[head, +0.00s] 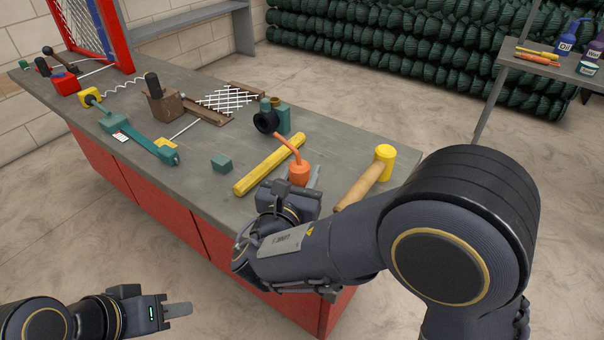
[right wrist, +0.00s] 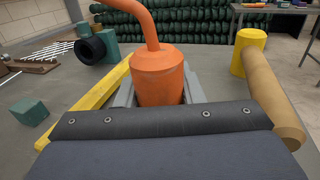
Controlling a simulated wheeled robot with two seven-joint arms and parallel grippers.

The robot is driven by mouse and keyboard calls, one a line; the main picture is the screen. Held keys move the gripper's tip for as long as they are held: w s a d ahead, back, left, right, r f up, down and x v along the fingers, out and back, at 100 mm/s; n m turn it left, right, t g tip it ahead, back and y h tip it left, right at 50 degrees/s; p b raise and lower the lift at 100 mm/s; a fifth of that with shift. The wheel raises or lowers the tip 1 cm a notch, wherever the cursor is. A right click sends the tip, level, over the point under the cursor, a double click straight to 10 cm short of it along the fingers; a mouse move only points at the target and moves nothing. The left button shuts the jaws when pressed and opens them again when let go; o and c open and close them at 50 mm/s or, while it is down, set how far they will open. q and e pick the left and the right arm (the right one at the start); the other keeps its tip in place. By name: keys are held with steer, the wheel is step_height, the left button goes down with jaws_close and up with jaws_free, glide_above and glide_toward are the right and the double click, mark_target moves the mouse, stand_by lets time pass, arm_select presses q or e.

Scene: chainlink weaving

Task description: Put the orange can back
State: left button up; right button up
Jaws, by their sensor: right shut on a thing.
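The orange can (head: 299,173) has a long bent spout and is at the near right part of the workbench (head: 215,185). My right gripper (head: 308,181) is shut on the can's body. In the right wrist view the can (right wrist: 160,77) stands upright between the two grey fingers (right wrist: 158,88), and its lower end is hidden behind the wrist. I cannot tell whether it touches the bench. My left gripper (head: 178,310) is low at the left, off the bench, away from the can. Its fingers overlap in the view, so its opening is unclear.
A yellow bar (head: 270,164) lies left of the can, and a yellow-headed mallet (head: 366,178) lies right. A green block (head: 221,164) and a green fixture with a black ring (head: 272,118) are nearby. A side table (head: 545,68) at the upper right holds bottles and tools.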

steer(key=shift+f, duration=0.2)
steer(key=o, duration=1.1)
steer(key=shift+c, duration=0.2)
steer(key=v, duration=0.4)
steer(key=p+v, duration=0.1)
steer(key=v, duration=0.1)
steer(key=shift+s+a+r, duration=0.2)
steer(key=shift+a, duration=0.25)
steer(key=shift+s+a, duration=0.15)
steer(key=shift+s, duration=0.4)
steer(key=shift+s+f, duration=0.1)
